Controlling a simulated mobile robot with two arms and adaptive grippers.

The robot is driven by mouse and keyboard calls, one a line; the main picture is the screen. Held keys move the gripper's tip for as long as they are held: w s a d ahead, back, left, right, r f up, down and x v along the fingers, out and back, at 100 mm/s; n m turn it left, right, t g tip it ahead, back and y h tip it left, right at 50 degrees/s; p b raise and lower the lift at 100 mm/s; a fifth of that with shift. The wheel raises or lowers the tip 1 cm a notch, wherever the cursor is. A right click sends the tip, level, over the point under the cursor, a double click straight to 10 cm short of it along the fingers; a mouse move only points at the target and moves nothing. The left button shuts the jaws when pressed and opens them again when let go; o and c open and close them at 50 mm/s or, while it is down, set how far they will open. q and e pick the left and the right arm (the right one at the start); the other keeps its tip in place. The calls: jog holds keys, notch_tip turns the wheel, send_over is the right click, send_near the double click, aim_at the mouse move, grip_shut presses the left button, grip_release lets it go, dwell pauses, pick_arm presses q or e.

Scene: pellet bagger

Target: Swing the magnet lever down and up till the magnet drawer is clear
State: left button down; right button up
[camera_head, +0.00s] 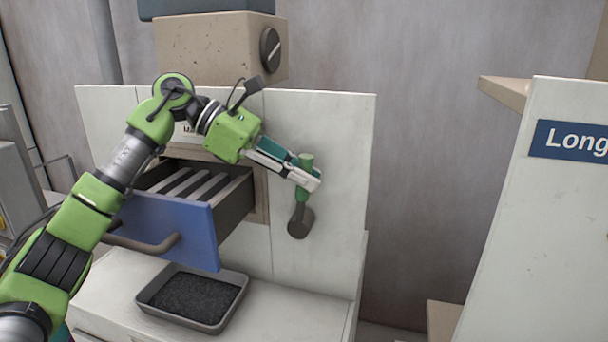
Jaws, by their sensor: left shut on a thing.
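The magnet lever has a green grip (305,162) on a dark arm with a round dark hub (300,222) on the white front panel. The grip points up above the hub. My left gripper (306,174) is shut on the grip. The magnet drawer (166,222) has a blue front with a grey handle (143,244) and stands pulled out, left of the lever. Several grey bars (197,187) lie inside it, and dark gaps show between them. My left arm hides part of the drawer's left side. My right gripper is not in view.
A grey tray (214,326) of dark pellets sits on the white ledge below the drawer. A beige box with a dark knob (270,50) is above. A white panel with a blue "Long" sign (570,141) stands at right. The wall between is bare.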

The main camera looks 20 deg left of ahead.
pick_arm(q)
jog(key=c, duration=1.9)
grip_release()
jog(key=v, duration=1.2)
